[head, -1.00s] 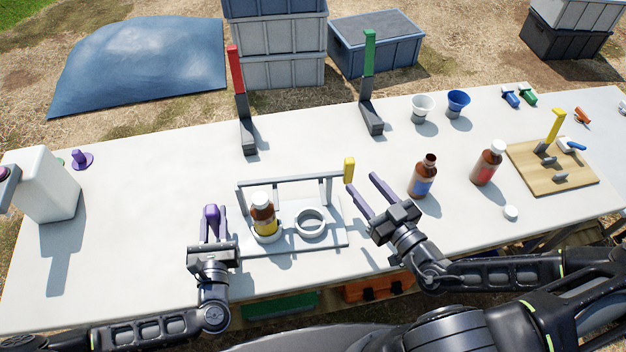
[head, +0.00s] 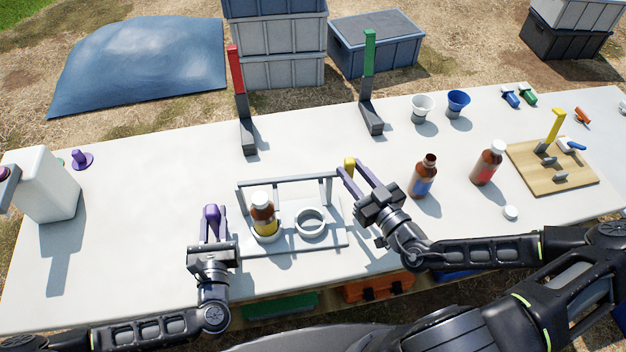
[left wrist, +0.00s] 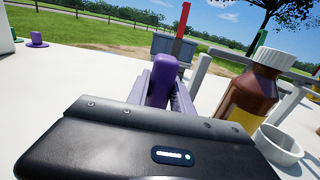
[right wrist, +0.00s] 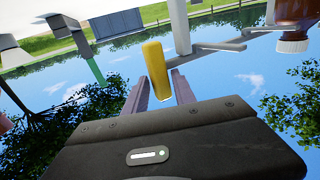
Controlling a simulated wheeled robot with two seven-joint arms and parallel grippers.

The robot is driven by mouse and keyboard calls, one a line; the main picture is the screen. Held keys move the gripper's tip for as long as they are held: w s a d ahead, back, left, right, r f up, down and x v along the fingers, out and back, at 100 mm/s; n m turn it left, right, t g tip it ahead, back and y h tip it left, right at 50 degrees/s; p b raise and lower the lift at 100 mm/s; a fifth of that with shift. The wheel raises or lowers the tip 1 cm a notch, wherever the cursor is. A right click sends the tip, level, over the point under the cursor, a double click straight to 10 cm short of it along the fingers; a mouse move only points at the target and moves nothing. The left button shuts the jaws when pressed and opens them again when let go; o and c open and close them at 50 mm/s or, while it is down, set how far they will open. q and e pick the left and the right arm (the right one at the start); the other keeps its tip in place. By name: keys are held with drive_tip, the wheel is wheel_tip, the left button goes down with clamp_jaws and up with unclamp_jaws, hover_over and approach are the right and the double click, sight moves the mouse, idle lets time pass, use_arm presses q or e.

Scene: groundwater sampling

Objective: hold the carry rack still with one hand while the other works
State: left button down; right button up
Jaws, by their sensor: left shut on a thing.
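The carry rack (head: 338,236) is a pale tray with a grey handle frame (head: 285,182) over it. Its left ring cup holds an upright brown bottle with a yellow label (head: 264,214); its right ring cup (head: 311,221) is empty. My left gripper (head: 213,219) is shut on a purple knob (left wrist: 163,82) at the rack's left side. A yellow block (right wrist: 157,68) stands at the rack's right end. My right gripper (head: 350,168) is open, its purple fingers either side of that block, with gaps visible in the right wrist view.
A blue-label bottle (head: 422,178), uncapped, and a white-capped red-label bottle (head: 487,165) stand right of the rack. A white cap (head: 511,213) lies nearby. Red (head: 240,100) and green (head: 368,85) posts stand behind. A white jug (head: 45,185) is far left. The table's left-middle is clear.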

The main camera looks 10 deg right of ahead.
drive_tip(key=c, duration=0.6)
drive_tip(key=d, duration=0.3)
drive_tip(key=shift+s, duration=0.1)
drive_tip(key=o, duration=1)
drive_tip(key=shift+a, duration=0.1)
drive_tip(key=shift+s, duration=0.1)
drive_tip(key=v, duration=1.2)
